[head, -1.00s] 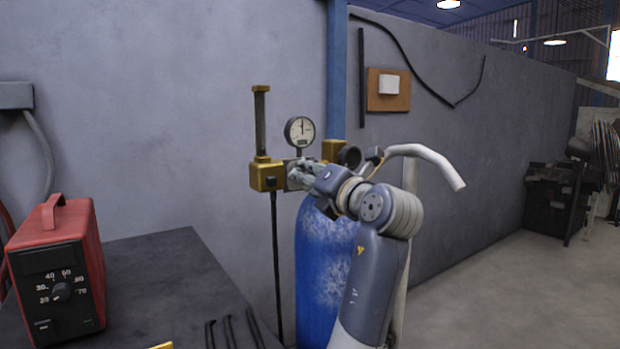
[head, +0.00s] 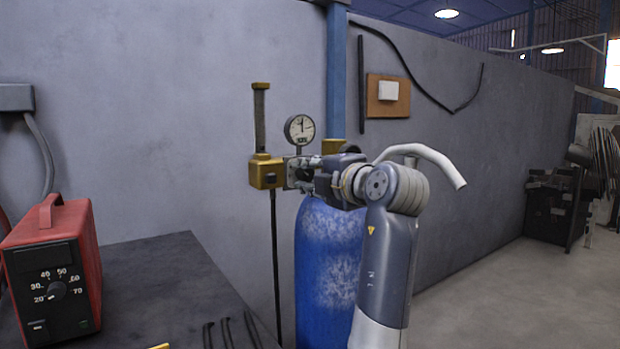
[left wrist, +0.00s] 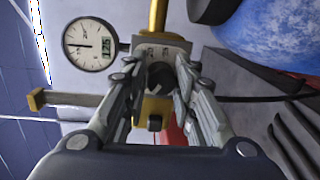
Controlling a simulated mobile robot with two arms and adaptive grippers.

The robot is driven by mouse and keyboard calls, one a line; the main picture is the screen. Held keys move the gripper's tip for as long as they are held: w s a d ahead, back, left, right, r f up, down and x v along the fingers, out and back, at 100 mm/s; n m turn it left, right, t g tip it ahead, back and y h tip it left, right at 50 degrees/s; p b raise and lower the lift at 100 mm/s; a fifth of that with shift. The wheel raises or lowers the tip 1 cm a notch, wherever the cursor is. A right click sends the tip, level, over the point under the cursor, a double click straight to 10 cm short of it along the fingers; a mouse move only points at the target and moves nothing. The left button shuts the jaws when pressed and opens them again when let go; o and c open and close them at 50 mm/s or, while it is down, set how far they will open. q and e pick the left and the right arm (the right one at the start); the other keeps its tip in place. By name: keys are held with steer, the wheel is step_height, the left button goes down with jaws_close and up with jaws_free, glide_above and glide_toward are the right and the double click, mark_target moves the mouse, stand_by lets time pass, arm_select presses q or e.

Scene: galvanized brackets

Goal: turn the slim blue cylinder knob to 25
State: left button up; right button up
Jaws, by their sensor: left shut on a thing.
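The slim blue cylinder (head: 325,265) stands upright against the grey wall, with a brass regulator (head: 264,172) and a round gauge (head: 300,130) above it. The knob (left wrist: 159,76) shows dark in the left wrist view, in front of a pale plate (left wrist: 165,48) with marks too small to read. My left gripper (head: 300,176) reaches in from the right side of the regulator. In the left wrist view its two fingers (left wrist: 157,80) are shut on the knob from both sides. The knob's pointer cannot be made out. The gripper hides the knob in the head view.
A red box (head: 60,250) with its own dial marked 20 to 70 stands on the dark bench (head: 165,270) at the left. Several dark rods (head: 230,332) lie near the bench edge. A pale curved pipe (head: 430,160) is behind my arm. Floor at the right is open.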

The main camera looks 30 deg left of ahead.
arm_select(q)
steer(key=m, duration=0.3)
steer(key=shift+f+m, duration=0.1)
steer(key=shift+m, duration=0.2)
steer(key=m+g, duration=0.1)
steer(key=m, duration=0.3)
steer(key=shift+w+p, duration=0.1)
steer(key=shift+p, duration=0.3)
steer(key=m, duration=0.4)
steer(key=shift+f+g+p, duration=0.1)
steer(key=shift+g+p, duration=0.2)
steer(key=shift+g, duration=0.1)
steer(key=m, duration=0.3)
steer(key=shift+g, duration=0.3)
steer(key=m+y+p, duration=0.1)
steer(key=m, duration=0.3)
steer(key=shift+f, duration=0.15)
steer(key=m, duration=0.4)
steer(key=shift+g+y+p, duration=0.3)
steer(key=m, duration=0.3)
steer(key=shift+p, duration=0.35)
steer(key=shift+m+y+p, duration=0.3)
steer(key=shift+m+p, duration=0.1)
steer(key=shift+m, duration=1.6)
